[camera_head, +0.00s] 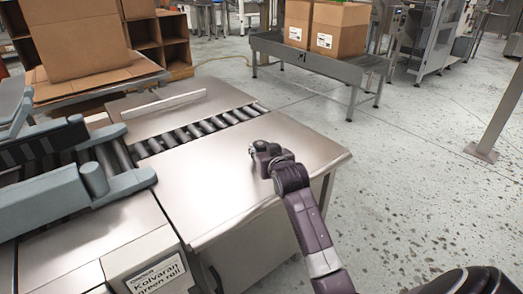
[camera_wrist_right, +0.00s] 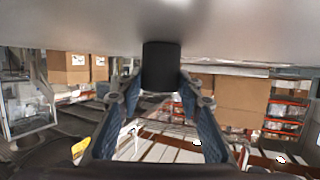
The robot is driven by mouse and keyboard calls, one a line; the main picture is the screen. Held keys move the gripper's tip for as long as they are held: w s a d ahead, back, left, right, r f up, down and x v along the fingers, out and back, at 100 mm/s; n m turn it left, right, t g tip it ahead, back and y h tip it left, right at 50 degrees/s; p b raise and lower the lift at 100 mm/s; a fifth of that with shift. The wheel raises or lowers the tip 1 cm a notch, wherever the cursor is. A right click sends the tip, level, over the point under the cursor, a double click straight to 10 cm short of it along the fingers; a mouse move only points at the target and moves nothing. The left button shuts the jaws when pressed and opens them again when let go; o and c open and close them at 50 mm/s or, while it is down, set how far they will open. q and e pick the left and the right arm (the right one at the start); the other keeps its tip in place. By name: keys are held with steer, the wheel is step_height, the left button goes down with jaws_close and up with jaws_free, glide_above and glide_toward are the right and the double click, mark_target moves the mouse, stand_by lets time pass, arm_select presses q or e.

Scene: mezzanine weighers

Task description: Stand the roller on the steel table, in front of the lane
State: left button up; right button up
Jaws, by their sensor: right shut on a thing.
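The steel table (camera_head: 225,180) has a smooth bare top. The lane (camera_head: 200,125), a row of dark rollers, runs across its far part. My right gripper (camera_head: 259,150) is low over the table's right part, on the near side of the lane's right end. In the right wrist view my right gripper (camera_wrist_right: 160,88) is shut on the roller (camera_wrist_right: 161,66), a short black cylinder. The roller's end meets a grey surface at the top of that view; I cannot tell whether it touches. The gripper hides the roller in the head view. My left gripper is out of view.
A grey-blue machine (camera_head: 45,195) stands at the left by the lane. A pale strip (camera_head: 163,105) lies beyond the lane. A large carton (camera_head: 78,38) stands at back left, and cartons (camera_head: 339,28) stand on a far conveyor. The table's near middle is clear.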

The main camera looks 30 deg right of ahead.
steer(key=o, duration=1.2)
steer(key=p+v, duration=0.2)
steer(key=v, duration=0.5)
steer(key=shift+s+r, duration=0.1)
steer(key=shift+s, duration=0.1)
steer(key=v, duration=0.3)
steer(key=shift+s+a+p, duration=0.1)
steer(key=shift+s+p, duration=0.15)
steer(key=shift+p, duration=0.1)
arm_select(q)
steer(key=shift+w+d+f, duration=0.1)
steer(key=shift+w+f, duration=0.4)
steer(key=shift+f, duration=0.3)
arm_select(e)
steer(key=shift+s+a+r, duration=0.15)
steer(key=shift+s+r, duration=0.05)
steer(key=shift+s, duration=0.3)
